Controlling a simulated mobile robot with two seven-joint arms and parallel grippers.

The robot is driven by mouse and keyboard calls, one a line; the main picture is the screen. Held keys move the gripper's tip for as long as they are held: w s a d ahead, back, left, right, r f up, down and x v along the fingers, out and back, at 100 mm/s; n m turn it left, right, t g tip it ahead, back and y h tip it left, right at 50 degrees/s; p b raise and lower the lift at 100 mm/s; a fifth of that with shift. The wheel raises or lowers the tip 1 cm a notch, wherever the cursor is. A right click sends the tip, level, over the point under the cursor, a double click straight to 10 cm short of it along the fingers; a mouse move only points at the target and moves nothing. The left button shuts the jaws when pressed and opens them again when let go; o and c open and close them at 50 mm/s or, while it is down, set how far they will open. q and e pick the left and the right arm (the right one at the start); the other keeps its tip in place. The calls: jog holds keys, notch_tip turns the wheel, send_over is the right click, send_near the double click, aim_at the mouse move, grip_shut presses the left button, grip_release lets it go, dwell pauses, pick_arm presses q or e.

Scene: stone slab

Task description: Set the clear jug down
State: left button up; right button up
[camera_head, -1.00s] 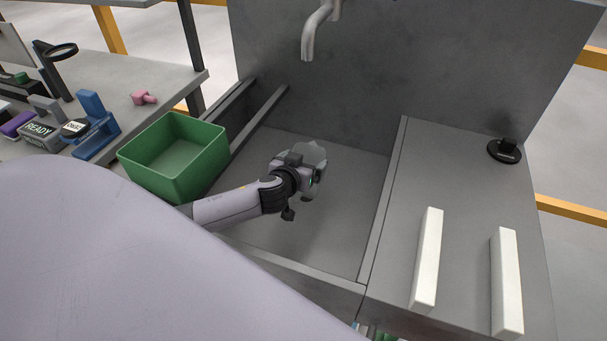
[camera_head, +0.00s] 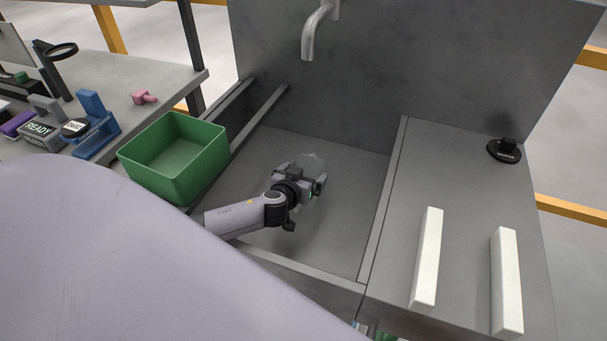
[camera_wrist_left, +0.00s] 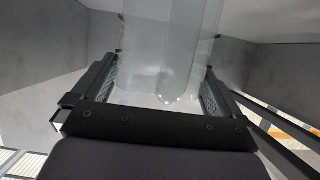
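The clear jug (camera_head: 313,163) is see-through and hard to make out in the grey basin (camera_head: 345,215). My left gripper (camera_head: 312,184) reaches down into the basin at the jug. In the left wrist view the jug (camera_wrist_left: 165,45) fills the space between the two fingers of my left gripper (camera_wrist_left: 160,92), with a pad against each side. The jug's base is hidden, so I cannot tell whether it touches the basin floor. My right gripper is out of view.
A metal tap (camera_head: 316,32) hangs over the back of the basin. A green bin (camera_head: 175,160) stands to the left. Two white bars (camera_head: 426,258) lie on the right-hand counter, with a black round fixture (camera_head: 504,151) behind. The basin floor around the jug looks clear.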

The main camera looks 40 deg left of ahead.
pick_arm(q)
jog(key=shift+s+d+r, duration=0.1)
jog(key=shift+s+r, duration=0.15)
jog(key=shift+s, duration=0.2)
jog(key=v, duration=0.6)
jog(key=shift+s+r, duration=0.2)
jog(key=shift+s, duration=0.05)
dwell(0.4)
